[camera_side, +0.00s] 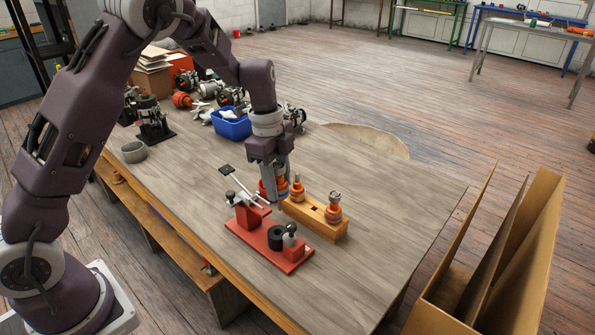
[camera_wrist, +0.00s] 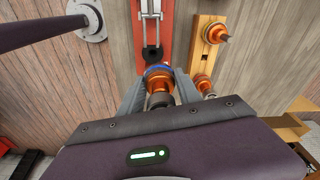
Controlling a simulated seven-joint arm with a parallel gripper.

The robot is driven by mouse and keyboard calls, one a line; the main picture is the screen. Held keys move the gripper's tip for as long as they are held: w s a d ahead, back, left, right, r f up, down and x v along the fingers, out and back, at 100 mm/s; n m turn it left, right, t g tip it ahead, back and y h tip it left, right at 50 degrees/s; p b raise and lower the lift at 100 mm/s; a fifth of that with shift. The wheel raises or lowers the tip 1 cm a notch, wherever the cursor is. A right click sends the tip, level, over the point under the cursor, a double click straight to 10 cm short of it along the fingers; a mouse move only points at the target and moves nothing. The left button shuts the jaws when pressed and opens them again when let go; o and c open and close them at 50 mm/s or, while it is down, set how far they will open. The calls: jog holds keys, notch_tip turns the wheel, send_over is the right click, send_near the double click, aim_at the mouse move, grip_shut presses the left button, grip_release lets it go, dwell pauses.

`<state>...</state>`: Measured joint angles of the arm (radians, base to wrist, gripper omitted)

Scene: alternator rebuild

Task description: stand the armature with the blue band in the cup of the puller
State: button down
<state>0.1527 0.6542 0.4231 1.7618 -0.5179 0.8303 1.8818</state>
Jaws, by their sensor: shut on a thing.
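The armature with the blue band (camera_wrist: 158,72) is orange copper with a dark lower part. My gripper (camera_wrist: 160,90) is shut on it, one finger on each side. In the side view my gripper (camera_side: 279,197) hangs over the table behind the puller and largely hides the held armature. The puller is a red base (camera_side: 262,246) with a lever clamp (camera_side: 243,197) at its left and a black cup (camera_side: 277,238) towards its right. The cup looks empty and stands apart from my gripper. In the wrist view the red base (camera_wrist: 168,30) runs ahead; I cannot make out the cup there.
A wooden block (camera_side: 315,219) beside the puller holds two other orange armatures (camera_side: 297,188) (camera_side: 333,212). The table's right side is clear. An open cardboard box (camera_side: 453,295) stands at the right.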

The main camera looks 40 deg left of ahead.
jog(key=shift+s+d+f, duration=0.1)
jog(key=shift+s+f, duration=0.05)
jog(key=shift+s, duration=0.55)
jog(key=shift+f, duration=2.35)
jog(key=shift+f, duration=0.4)
jog(key=shift+f, duration=0.35)
jog(key=shift+f, duration=0.7)
jog(key=shift+f, duration=0.3)
jog(key=shift+f, duration=0.4)
jog(key=shift+f, duration=0.35)
jog(key=shift+f, duration=0.25)
